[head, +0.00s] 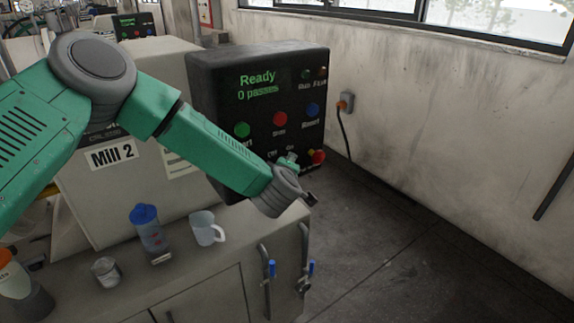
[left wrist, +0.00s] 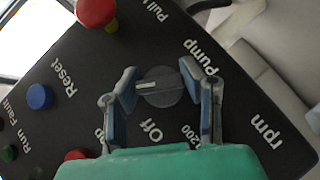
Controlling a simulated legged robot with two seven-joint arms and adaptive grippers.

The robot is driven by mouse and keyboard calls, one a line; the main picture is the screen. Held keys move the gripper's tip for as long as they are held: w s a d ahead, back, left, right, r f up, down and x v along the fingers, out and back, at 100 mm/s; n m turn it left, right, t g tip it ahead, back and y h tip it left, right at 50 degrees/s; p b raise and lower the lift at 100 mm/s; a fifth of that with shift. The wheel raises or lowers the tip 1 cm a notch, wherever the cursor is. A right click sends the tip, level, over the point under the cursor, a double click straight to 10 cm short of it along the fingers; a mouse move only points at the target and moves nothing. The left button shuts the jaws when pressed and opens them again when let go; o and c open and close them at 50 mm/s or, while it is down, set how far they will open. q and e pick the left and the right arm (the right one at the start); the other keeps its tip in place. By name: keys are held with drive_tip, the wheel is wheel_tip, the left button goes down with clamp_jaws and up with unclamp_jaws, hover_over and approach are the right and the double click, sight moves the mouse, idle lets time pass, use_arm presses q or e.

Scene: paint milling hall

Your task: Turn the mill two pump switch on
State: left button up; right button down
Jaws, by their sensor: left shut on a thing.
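The pump switch (left wrist: 166,98) is a round dark grey knob on the black control panel (left wrist: 235,125). My left gripper (left wrist: 160,84) has a fingertip on each side of it and is shut on it. The knob's pale mark points left in the left wrist view, toward one finger and away from the "Off" label below. No "On" label shows in that view. In the head view, my left gripper (head: 289,160) is at the lower part of the panel, and the knob is hidden there. The Mill 2 label (head: 112,154) is on the machine's body. My right gripper is not in view.
A red knob on a yellow collar (head: 317,156) is close beside my left gripper. Green, red and blue buttons sit above it. The panel display (head: 257,85) reads "Ready, 0 passes". A blue-lidded bottle (head: 148,230), a cup (head: 205,228) and a jar (head: 105,270) stand on the bench.

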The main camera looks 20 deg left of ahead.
use_arm(q)
drive_tip(key=shift+s+f, duration=0.25)
drive_tip(key=shift+f, duration=0.15)
drive_tip(key=o, duration=1.1)
drive_tip(key=shift+c, duration=0.2)
drive_tip(key=shift+o, duration=0.6)
drive_tip(key=shift+w+r, duration=0.15)
drive_tip(key=shift+r, duration=0.05)
drive_tip(key=shift+s+d+r, duration=0.1)
drive_tip(key=shift+s+r, duration=0.1)
drive_tip(key=shift+s, duration=0.05)
drive_tip(key=v, duration=1.1)
drive_tip(key=shift+s+d+f, duration=0.1)
